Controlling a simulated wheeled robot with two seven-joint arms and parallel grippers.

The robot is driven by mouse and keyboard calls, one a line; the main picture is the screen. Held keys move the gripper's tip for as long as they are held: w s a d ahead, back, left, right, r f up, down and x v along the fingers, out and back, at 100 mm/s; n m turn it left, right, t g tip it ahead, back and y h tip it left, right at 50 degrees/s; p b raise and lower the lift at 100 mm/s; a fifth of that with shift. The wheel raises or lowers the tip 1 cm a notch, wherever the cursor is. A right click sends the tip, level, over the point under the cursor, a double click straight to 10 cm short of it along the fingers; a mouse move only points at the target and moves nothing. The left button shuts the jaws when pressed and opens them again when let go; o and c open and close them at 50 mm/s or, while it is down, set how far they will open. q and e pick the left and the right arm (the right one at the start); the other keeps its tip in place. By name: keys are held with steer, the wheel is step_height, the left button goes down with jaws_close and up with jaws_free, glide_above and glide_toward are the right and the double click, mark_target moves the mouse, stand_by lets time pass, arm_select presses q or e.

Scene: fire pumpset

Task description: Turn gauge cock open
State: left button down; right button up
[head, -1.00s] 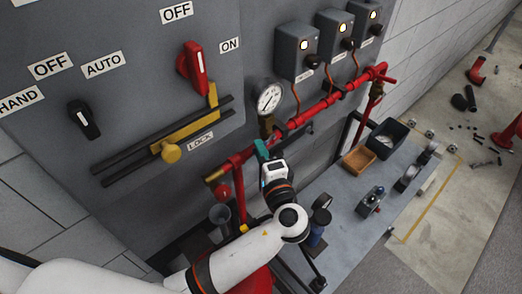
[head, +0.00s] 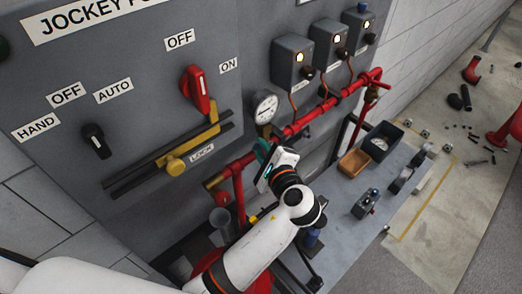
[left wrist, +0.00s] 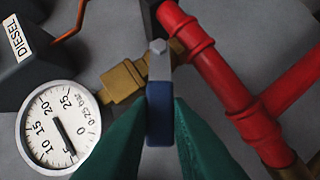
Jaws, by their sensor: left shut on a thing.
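The gauge cock shows in the left wrist view with a brass body (left wrist: 123,80) and a lever with a blue grip (left wrist: 160,112). The lever's grey metal end meets the brass beside the red pipe. The pressure gauge (left wrist: 58,125) is at left; it also shows in the head view (head: 265,107). My left gripper (head: 262,153) is just below the gauge. Its green fingers, also in the left wrist view (left wrist: 160,128), are shut on the blue grip, one on each side. In the head view the cock is mostly hidden by my gripper. My right gripper is not in view.
The red pipe (head: 325,108) runs along the panel beside the gauge. Grey boxes (head: 292,62) with lit lamps are above it. A yellow lock bar (head: 178,165) is at left. A bench (head: 340,198) with trays and fittings stands at right.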

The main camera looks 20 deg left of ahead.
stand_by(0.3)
arm_select(q)
steer(key=c, duration=1.3)
jaws_free()
steer(key=shift+c, duration=0.2)
